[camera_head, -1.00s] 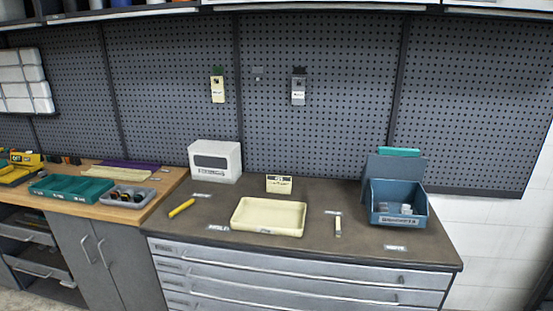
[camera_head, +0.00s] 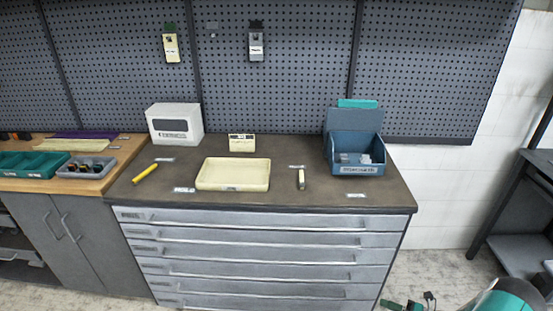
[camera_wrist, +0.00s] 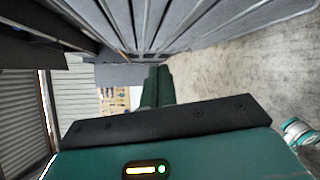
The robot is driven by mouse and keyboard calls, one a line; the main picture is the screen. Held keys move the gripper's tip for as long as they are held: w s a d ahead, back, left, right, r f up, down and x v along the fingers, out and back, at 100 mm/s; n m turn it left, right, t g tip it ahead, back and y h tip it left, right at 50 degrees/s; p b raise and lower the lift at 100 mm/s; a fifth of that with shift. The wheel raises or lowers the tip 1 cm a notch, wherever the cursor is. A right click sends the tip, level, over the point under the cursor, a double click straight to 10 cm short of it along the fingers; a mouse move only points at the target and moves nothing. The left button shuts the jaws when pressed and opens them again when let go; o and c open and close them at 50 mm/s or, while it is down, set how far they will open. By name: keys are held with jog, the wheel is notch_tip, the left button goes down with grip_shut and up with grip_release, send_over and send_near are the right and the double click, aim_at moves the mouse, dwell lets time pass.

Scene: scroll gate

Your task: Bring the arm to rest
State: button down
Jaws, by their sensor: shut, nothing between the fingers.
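My gripper (camera_wrist: 158,88) shows in the wrist view as two dark green fingers close together, shut with nothing between them. It points along the front of a grey drawer cabinet (camera_wrist: 185,30), with the floor to its right. In the head view, teal and dark parts of my own body (camera_head: 508,296) show at the bottom right corner, low beside the cabinet. I cannot make out the fingertips there.
The dark worktop (camera_head: 280,195) holds a cream tray (camera_head: 232,187), a yellow marker-like object (camera_head: 145,173), a white box (camera_head: 174,136) and a blue bin (camera_head: 340,152). A dark rack (camera_head: 515,215) stands at the right. Pale floor (camera_head: 440,265) is open between.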

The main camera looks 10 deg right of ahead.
jog(key=w+a+r+n+g+h, duration=0.2)
jog(key=a+r+n+g, duration=0.2)
jog(key=a+r+n, duration=0.45)
jog(key=w+a+r+n+g+h, duration=0.1)
jog(key=a+r+n+g, duration=0.4)
jog(key=r, duration=0.7)
jog(key=w+a+r+n+g+h, duration=0.2)
jog(key=a+r+n, duration=0.3)
jog(key=r+n, duration=0.4)
jog(key=s+a+r+n+t+h, duration=0.5)
jog(key=s+a+r+n, duration=0.9)
jog(key=n, duration=0.5)
jog(key=shift+s+a+r+h, duration=0.15)
jog(key=shift+s+r+h, duration=0.75)
jog(key=shift+s+r, duration=0.7)
jog(key=shift+w+r, duration=0.25)
